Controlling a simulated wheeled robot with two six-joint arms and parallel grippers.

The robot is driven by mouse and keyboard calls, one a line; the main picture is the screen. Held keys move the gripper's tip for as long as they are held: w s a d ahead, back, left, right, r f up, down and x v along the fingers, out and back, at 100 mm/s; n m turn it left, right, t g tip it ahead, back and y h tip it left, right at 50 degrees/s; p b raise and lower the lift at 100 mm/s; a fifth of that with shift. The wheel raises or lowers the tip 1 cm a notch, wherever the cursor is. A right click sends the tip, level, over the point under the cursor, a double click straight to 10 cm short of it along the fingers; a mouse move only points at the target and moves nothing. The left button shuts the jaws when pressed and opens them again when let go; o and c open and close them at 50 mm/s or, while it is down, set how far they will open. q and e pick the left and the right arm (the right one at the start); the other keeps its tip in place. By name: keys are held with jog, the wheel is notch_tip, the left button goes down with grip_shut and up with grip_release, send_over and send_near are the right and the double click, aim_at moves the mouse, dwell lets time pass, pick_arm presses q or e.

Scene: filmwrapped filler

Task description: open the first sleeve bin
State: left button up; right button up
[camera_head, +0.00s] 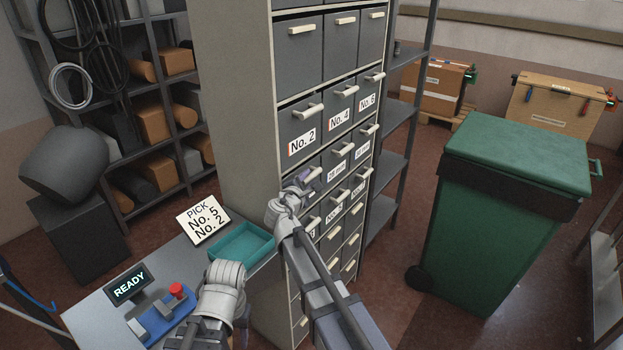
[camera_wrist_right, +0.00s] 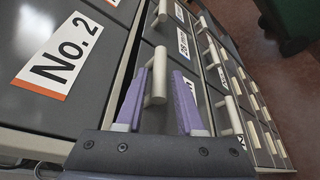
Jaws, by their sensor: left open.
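The grey drawer cabinet (camera_head: 230,80) stands in the middle of the head view with its bins shut. My right gripper (camera_head: 304,182) is at the leftmost bin of the row below No. 2. In the right wrist view its purple fingers (camera_wrist_right: 158,100) stand on either side of that bin's pale bar handle (camera_wrist_right: 158,75), apart, with small gaps beside the bar. The No. 2 label (camera_head: 301,142) is just above, and shows in the wrist view too (camera_wrist_right: 62,52). My left gripper (camera_head: 195,338) is low at the bottom edge, open, partly cut off.
A table holds a teal tray (camera_head: 240,242), a card (camera_head: 203,219) reading PICK No. 5, No. 2, a READY display (camera_head: 129,284) and a blue fixture with a red knob (camera_head: 166,312). A green wheeled bin (camera_head: 500,210) stands right of the cabinet. Shelves (camera_head: 125,110) stand left.

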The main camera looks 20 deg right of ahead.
jog(key=x, duration=0.3)
jog(key=shift+w+d, duration=0.1)
jog(key=shift+w, duration=0.15)
jog(key=shift+s, duration=0.1)
grip_shut()
dwell(1.1)
